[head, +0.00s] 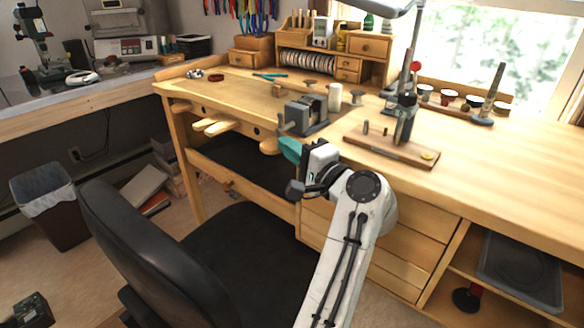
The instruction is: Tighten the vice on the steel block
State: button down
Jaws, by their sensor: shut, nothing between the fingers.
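The grey vice (308,118) stands on the wooden workbench (455,165) near its front edge. Its handle sticks out at the left, toward the front edge. A dark shape shows at the top between its jaws, but I cannot tell surely whether it is the steel block. My gripper (289,148), with teal fingers, is just below and in front of the vice in the picture. It is shut and empty, and it looks apart from the vice and its handle.
A white cylinder (335,97) stands right beside the vice. A wooden board with a post tool (405,120) is to the right. Blue pliers (270,76) lie behind. A black chair (150,255) stands before the bench, left of my arm. The right bench top is clear.

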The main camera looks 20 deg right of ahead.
jog(key=shift+w+a+f+m+t+y+b, duration=0.25)
jog(key=shift+w+a+m+t+b, duration=0.65)
jog(key=shift+b, duration=2.45)
jog(key=shift+w+d+f+n+t+y+b, duration=0.25)
jog(key=shift+t+b, duration=1.25)
jog(key=shift+b, duration=1.85)
jog(key=shift+w+a+f+m+t+y+b, duration=0.2)
jog(key=shift+w+a+m+t+b, duration=0.75)
jog(key=shift+b, duration=2.4)
jog(key=shift+d+n+t, duration=0.15)
jog(key=shift+n+t, duration=0.1)
jog(key=shift+n, duration=0.05)
